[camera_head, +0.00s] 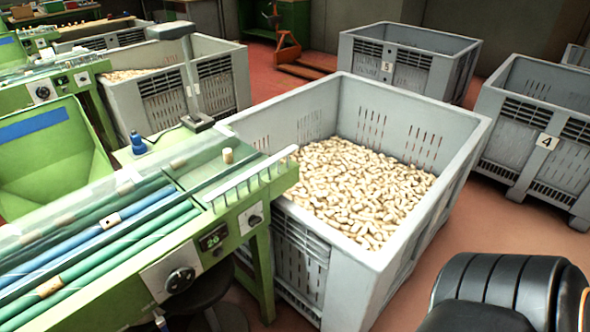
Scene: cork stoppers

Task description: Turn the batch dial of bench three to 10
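The nearest green bench (120,262) carries green and blue rollers under a clear cover. On its front face is a black dial (180,280) on a pale plate. To the right of it is a small dark display (213,238) that seems to read 20. A smaller dark knob (254,219) on a pale plate sits further right. I cannot read any bench number, nor the marks around the dial. Neither of my grippers shows in this view, and nothing is seen touching the dial.
A large grey crate (455,128) of corks stands right of the bench. Crates marked 5 (432,84) and 4 (520,150) stand behind. A black ribbed object (505,280) fills the lower right. Dark rounded shapes (215,315) sit below the bench. Red floor (480,215) is open at right.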

